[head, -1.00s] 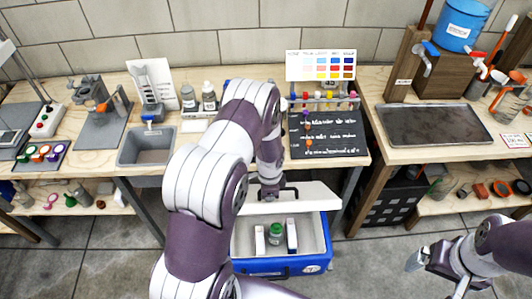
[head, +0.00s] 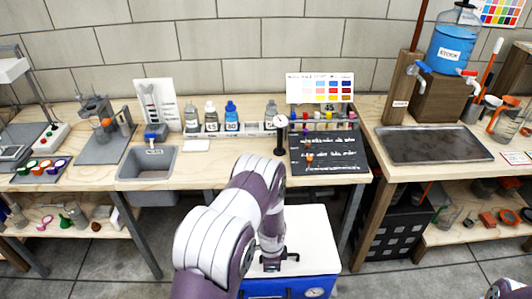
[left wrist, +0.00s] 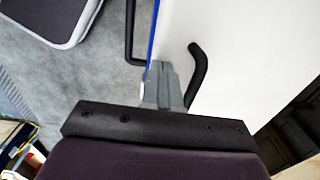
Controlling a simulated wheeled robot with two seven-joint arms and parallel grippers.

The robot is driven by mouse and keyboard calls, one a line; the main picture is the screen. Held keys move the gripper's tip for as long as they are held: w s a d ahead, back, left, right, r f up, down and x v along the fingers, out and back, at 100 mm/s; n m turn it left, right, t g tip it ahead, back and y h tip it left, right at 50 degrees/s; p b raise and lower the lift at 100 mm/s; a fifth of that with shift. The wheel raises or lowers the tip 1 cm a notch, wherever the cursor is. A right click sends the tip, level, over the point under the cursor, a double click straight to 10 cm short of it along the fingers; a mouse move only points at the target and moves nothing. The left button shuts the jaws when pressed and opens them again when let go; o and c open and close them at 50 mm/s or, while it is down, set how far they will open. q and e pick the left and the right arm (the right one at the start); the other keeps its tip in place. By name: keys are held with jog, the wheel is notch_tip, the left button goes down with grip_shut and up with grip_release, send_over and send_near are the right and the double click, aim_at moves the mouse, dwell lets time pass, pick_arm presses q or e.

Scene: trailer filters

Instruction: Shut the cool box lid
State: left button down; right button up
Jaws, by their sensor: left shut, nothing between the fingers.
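The cool box (head: 290,288) is blue and stands on the floor in front of the bench, cut off by the bottom edge of the head view. Its white lid (head: 312,232) lies down over the box, looking flat, and hides the inside. Whether a small gap is left at the front rim, I cannot tell. My left gripper (head: 273,262) is shut and empty at the lid's front left part. In the left wrist view its grey fingers (left wrist: 165,85) are at the blue-edged side of the white lid (left wrist: 235,55), with dark bent bars beside them. My right gripper is out of view.
The bench with a grey bin (head: 147,166), bottles and a black board (head: 335,152) stands behind the box. A black crate (head: 395,225) is under the right bench.

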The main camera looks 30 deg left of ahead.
pick_arm(q)
jog(key=shift+s+f, duration=0.1)
jog(key=shift+f, duration=0.15)
dwell(0.5)
